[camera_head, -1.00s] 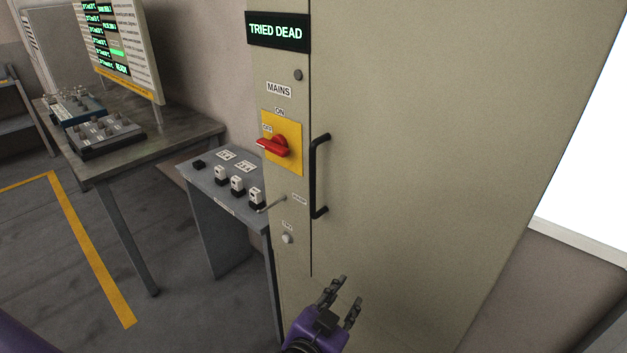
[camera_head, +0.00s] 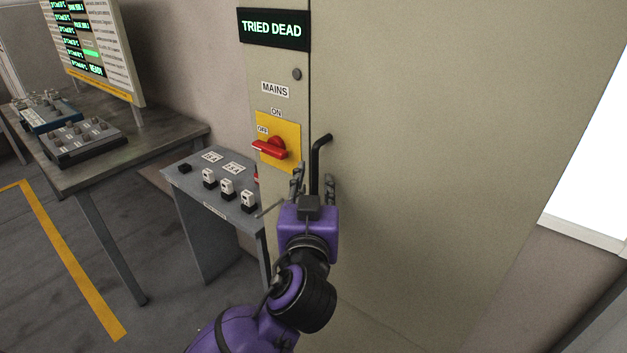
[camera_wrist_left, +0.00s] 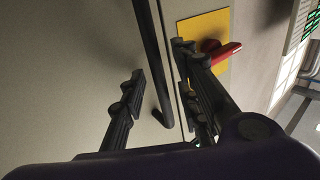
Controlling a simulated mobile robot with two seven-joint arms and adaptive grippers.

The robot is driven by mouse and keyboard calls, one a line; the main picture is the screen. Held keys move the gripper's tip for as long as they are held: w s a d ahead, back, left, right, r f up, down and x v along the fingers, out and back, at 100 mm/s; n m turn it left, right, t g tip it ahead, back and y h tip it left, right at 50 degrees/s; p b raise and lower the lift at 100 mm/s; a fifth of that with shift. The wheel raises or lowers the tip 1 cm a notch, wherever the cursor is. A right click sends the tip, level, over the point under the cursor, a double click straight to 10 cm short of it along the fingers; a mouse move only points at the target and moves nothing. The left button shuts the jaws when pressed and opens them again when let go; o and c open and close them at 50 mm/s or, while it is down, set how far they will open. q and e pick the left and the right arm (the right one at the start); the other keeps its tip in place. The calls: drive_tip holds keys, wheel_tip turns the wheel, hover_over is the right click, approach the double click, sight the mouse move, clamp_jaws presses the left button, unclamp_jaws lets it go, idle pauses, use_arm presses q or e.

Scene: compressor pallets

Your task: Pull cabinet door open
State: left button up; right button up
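The beige cabinet door (camera_head: 430,150) is shut, with its seam just left of the handle. The black bar handle (camera_head: 315,160) stands upright on it; its lower part is hidden behind my gripper in the head view. My left gripper (camera_head: 313,185) is open, its fingers one on each side of the handle. In the left wrist view the handle (camera_wrist_left: 152,60) passes between the spread fingers of the gripper (camera_wrist_left: 160,90), with gaps on both sides. I cannot tell that either finger touches it. My right gripper is not in view.
A red rotary switch (camera_head: 270,149) on a yellow plate (camera_head: 290,130) sits close left of the handle. A "TRIED DEAD" sign (camera_head: 272,28) is above. A small grey table (camera_head: 215,225) with padlock-like items stands left, beside a larger workbench (camera_head: 150,150).

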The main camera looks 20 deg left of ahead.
use_arm(q)
drive_tip(key=shift+w+a, duration=0.1)
drive_tip(key=shift+w, duration=0.45)
clamp_jaws()
